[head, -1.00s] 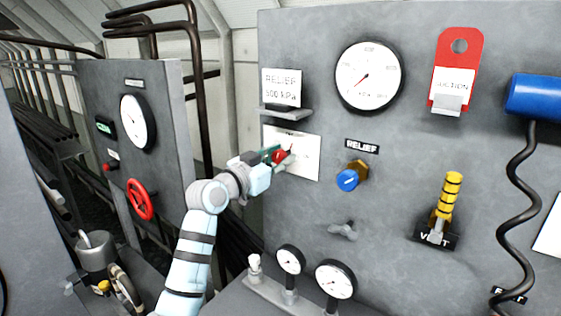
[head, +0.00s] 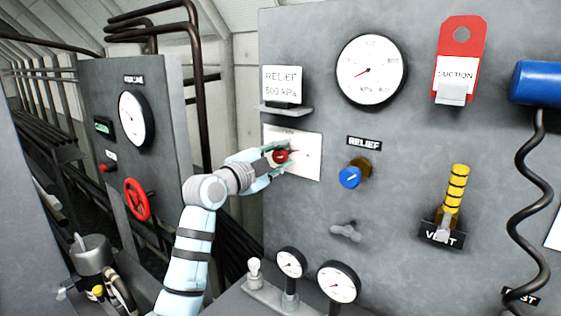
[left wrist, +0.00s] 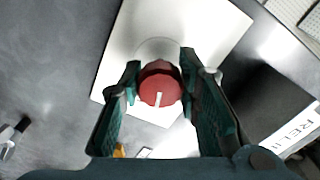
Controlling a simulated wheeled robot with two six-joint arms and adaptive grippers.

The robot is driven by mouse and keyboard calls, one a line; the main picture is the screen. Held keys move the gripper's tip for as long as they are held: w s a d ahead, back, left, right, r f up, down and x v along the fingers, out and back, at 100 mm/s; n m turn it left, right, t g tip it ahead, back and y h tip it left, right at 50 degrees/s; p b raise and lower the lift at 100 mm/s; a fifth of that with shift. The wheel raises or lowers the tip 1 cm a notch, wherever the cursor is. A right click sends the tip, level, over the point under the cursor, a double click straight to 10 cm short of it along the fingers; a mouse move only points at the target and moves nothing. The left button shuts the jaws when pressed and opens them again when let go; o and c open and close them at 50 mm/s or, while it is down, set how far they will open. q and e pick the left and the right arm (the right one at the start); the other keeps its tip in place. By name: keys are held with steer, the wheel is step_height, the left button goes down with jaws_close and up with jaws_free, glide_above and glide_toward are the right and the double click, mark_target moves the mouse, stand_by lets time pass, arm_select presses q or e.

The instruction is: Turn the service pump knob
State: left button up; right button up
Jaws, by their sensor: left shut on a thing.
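The service pump knob (head: 281,156) is a red round knob on a white plate (head: 309,158) on the grey panel. In the left wrist view the red knob (left wrist: 160,84) has a white pointer mark facing the bottom of the picture. My left gripper (head: 279,158) is at the plate with its green fingers on both sides of the knob. The left wrist view also shows my left gripper (left wrist: 160,85) shut on the knob. The fingers and the knob hide part of the plate's markings. My right gripper is not in view.
Right of the plate are a blue relief knob (head: 349,178) and a large gauge (head: 371,70). A shelf (head: 286,111) with a relief card (head: 282,84) juts out above the plate. Small gauges (head: 336,282) stand below. A yellow-banded vent lever (head: 453,193) is farther right.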

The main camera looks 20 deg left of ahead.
arm_select(q)
steer(key=shift+m+b, duration=0.4)
steer(key=shift+m, duration=1.3)
steer(key=o, duration=1.2)
steer(key=shift+s, duration=0.1)
steer(key=v, duration=1.2)
steer(key=shift+d, duration=0.1)
